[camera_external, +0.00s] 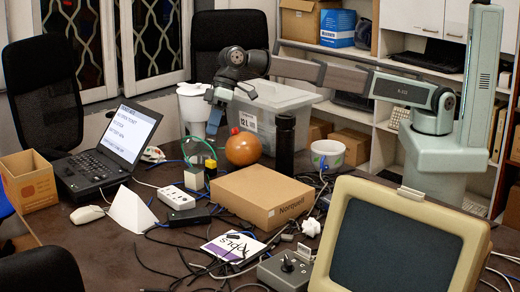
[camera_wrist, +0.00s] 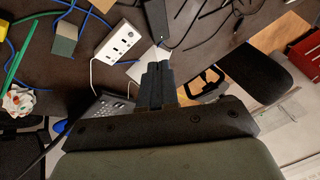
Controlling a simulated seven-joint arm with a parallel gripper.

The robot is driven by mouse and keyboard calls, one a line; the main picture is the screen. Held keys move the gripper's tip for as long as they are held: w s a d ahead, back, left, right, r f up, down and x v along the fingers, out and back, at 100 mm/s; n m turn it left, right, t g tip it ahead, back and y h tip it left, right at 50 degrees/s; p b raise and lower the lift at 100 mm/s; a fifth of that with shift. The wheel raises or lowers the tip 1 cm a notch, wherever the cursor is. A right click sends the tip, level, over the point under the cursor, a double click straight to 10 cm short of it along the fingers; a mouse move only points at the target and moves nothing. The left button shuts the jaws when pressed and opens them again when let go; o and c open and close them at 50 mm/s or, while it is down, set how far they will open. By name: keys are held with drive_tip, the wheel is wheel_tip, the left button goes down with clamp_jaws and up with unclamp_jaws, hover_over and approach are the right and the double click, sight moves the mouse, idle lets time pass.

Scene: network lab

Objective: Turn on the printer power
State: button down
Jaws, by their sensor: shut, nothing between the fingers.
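I cannot make out a printer in either view. A white power strip (camera_external: 176,197) lies on the table near the laptop. It also shows in the wrist view (camera_wrist: 117,41), left of and beyond my fingertips. My gripper (camera_external: 213,122) hangs above the back of the table, fingers pointing down. In the wrist view my gripper (camera_wrist: 158,72) is shut with nothing in it, and its fingers cover part of a white folded card (camera_wrist: 136,69). A grey control box (camera_external: 286,271) with a knob or stick on top sits at the table's front. No power button is discernible.
A cardboard box (camera_external: 262,196), an orange ball (camera_external: 243,149), a black cylinder (camera_external: 285,145) and a monitor (camera_external: 396,250) crowd the table. A laptop (camera_external: 108,150) stands open at left. Cables (camera_external: 190,250) tangle across the front. A clear storage bin (camera_external: 275,110) stands behind.

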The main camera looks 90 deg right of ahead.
drive_tip(key=s+a+f+n+g, duration=0.1)
drive_tip(key=s+a+n+g, duration=0.1)
drive_tip(key=s+a, duration=0.8)
drive_tip(key=s+a+f+n+g, duration=0.2)
drive_tip(key=s+a, duration=0.8)
drive_tip(key=s, duration=0.8)
drive_tip(key=n+g, duration=0.1)
drive_tip(key=g, duration=0.1)
drive_tip(key=shift+s+a+n+g+h, duration=0.3)
drive_tip(key=shift+s+h, duration=0.1)
drive_tip(key=x, duration=1.4)
drive_tip(key=shift+w, duration=0.1)
drive_tip(key=shift+f, duration=0.15)
